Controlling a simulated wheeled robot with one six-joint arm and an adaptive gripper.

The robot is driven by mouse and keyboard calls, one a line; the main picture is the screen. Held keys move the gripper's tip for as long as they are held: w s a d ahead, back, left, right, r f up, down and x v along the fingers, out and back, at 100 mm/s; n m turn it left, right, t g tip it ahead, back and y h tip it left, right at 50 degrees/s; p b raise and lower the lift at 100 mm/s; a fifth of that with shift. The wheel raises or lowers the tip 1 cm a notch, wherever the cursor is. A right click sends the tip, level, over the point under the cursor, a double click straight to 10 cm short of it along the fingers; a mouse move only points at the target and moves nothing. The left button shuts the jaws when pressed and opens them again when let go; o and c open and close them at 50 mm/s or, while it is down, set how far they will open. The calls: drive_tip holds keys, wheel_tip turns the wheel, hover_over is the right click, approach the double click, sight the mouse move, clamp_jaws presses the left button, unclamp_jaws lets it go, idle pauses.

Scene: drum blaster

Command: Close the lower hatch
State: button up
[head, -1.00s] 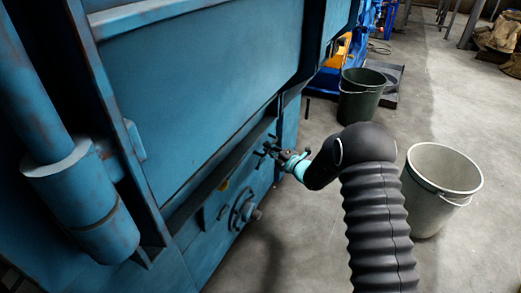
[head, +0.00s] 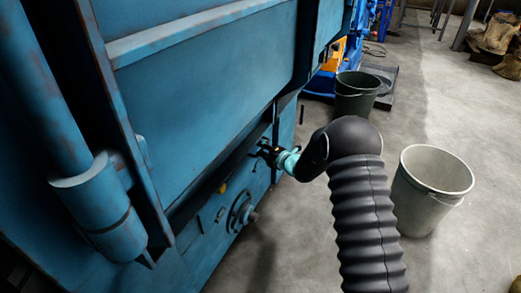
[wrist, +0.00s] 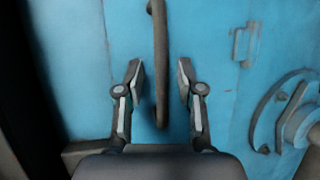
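The lower blue panel of the machine, apparently the hatch (head: 203,250), is in the head view at lower left, below a dark ledge. Whether it stands ajar is not clear. My gripper (head: 266,152) is close to the blue front near the panel's far end. In the wrist view my gripper (wrist: 160,82) is open, with its two fingers apart. A dark curved bar handle (wrist: 158,45) on the blue surface (wrist: 205,40) runs lengthwise between the fingers, with a gap on each side. Contact is not visible. The handle is hidden behind my gripper in the head view.
A round fitting (head: 242,215) juts from the blue front, also at right in the wrist view (wrist: 285,120). A small latch (wrist: 243,45) is near it. A pale bucket (head: 432,190) and a dark bucket (head: 356,98) stand on open concrete floor (head: 300,240).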

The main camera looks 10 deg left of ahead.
drive_tip(key=v, duration=1.2)
drive_tip(key=shift+n, duration=0.3)
